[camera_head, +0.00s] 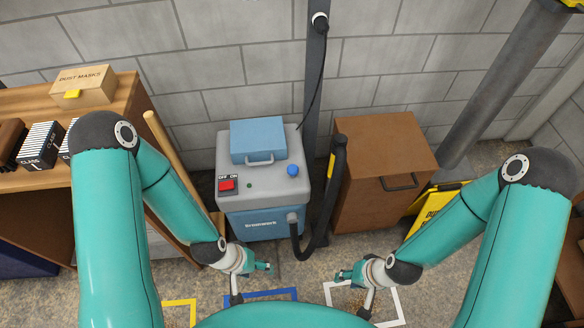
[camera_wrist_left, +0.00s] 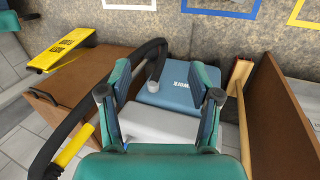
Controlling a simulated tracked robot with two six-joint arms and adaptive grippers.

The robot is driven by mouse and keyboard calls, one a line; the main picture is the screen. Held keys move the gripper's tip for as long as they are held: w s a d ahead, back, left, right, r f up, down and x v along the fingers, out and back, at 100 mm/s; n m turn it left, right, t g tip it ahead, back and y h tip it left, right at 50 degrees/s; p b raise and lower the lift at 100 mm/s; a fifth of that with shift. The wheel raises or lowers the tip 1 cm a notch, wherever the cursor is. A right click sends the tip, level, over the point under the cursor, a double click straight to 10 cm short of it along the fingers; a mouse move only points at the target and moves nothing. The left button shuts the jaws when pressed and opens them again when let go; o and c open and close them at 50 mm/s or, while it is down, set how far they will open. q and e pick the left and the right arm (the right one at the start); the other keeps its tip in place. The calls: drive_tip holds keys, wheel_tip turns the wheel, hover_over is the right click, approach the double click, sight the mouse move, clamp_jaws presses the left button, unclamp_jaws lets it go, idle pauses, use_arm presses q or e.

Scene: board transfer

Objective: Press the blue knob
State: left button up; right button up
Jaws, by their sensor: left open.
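The blue knob (camera_head: 293,170) is a small round cap on the right side of the grey top of a vacuum-like machine (camera_head: 262,192) by the wall. My left gripper (camera_head: 266,267) is open and empty, low in front of the machine and well apart from the knob.
A red switch (camera_head: 227,185) and a blue handled lid (camera_head: 258,140) share the machine's top. A black hose (camera_head: 333,190) curves along its right side. A brown cabinet (camera_head: 382,170) stands right, a wooden shelf (camera_head: 130,100) left. Blue (camera_head: 262,294) and white floor outlines lie in front.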

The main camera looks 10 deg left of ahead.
use_arm(q)
clamp_jaws()
idle(1.3)
